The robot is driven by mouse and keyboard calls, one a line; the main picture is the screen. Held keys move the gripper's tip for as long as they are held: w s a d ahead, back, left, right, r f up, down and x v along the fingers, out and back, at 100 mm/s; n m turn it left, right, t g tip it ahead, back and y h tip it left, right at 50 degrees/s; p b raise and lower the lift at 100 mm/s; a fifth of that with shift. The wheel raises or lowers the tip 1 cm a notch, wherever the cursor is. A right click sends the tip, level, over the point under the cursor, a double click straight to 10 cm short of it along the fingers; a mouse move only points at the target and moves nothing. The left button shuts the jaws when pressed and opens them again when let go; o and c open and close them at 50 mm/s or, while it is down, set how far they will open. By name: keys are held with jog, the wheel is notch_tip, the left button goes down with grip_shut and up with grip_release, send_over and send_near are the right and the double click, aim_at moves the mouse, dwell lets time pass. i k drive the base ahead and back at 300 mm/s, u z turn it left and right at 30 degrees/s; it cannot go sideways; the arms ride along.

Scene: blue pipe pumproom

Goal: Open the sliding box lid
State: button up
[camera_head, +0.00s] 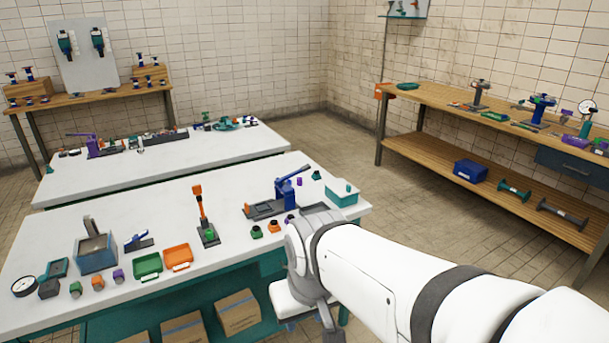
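A small teal box with a pale top (342,192) stands at the right end of the near white table. What seems to be part of my gripper (326,322) points down at the bottom edge. Its fingers cannot be made out, and nothing held shows.
The near white table (120,212) also bears a blue lever press (283,192), an orange-handled lever (203,212), green and orange trays, and a blue-grey open box (96,253). A wooden bench (440,95) stands at the right. Bare floor lies between.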

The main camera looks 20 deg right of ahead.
aim_at(341, 187)
jog(key=z, duration=0.55)
jog(key=k, duration=0.95)
jog(key=z, duration=0.2)
jog(key=i, duration=1.05)
jog(key=z, duration=0.45)
jog(key=i, duration=1.75)
jog(key=u, duration=0.35)
